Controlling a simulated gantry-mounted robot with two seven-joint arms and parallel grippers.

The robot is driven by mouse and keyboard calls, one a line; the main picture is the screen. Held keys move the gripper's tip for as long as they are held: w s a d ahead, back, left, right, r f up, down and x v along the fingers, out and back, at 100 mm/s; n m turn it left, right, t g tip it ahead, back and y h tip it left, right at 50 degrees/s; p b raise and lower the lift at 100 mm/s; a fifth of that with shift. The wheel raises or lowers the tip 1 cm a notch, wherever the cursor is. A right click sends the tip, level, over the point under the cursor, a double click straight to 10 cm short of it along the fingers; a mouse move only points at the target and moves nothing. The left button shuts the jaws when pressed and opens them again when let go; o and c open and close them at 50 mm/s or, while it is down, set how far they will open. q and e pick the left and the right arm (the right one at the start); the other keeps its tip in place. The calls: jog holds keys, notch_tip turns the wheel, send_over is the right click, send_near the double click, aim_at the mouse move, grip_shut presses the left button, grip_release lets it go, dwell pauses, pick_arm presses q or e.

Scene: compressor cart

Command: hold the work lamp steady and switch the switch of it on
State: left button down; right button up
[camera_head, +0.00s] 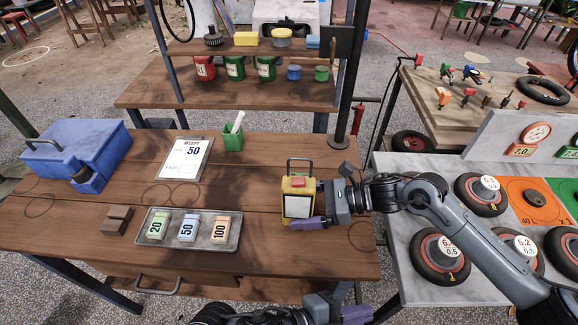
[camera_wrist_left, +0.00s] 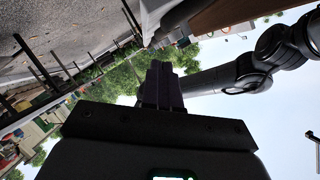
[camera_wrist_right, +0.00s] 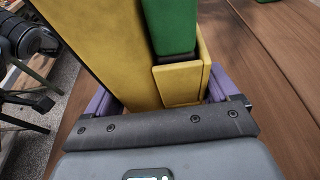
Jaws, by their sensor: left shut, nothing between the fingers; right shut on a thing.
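Whether the switch is on or off I cannot tell. My right gripper (camera_head: 314,206) is shut on the lamp's right side. In the right wrist view the yellow body (camera_wrist_right: 100,45) sits between its purple fingers. My left gripper (camera_head: 357,315) is low at the front, below the bench edge, apart from the lamp. Its fingers are together and empty in the left wrist view (camera_wrist_left: 160,85).
A metal tray (camera_head: 150,236) with several labelled packets, a brown block (camera_head: 116,220), a receipt clipboard (camera_head: 183,160), a green cup (camera_head: 233,138) and a blue toolbox (camera_head: 75,150) are on the bench (camera_head: 265,260). A shelf post stands behind the lamp. A tyre table (camera_head: 395,175) is at right.

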pick_arm(q)
jog(key=w+d+r+m+g+h, duration=0.1)
jog(key=w+d+r, duration=0.25)
jog(key=r, duration=0.55)
jog(key=w+d+r+m+g+h, duration=0.1)
jog(key=w+d+r, duration=0.1)
jog(key=w+r, duration=0.45)
jog(key=w+d+r+g+h, duration=0.1)
jog(key=w+d+r, duration=0.2)
jog(key=r, duration=0.7)
jog(key=n+g+y, duration=0.1)
jog(key=n+y, duration=0.2)
jog(key=y, duration=0.9)
send_over(295, 180)
jog(key=d, duration=0.2)
jog(key=f, duration=0.2)
jog(key=a+r+n, duration=0.3)
jog(key=a+r, duration=0.4)
jog(key=shift+a+g, duration=0.3)
jog(key=shift+w+f, duration=0.1)
jog(key=shift+f, duration=0.05)
jog(key=x, duration=0.9)
jog(key=a+x, duration=0.1)
jog(key=x, duration=0.3)
jog(key=shift+d+f, duration=0.2)
jog(key=shift+f, duration=0.35)
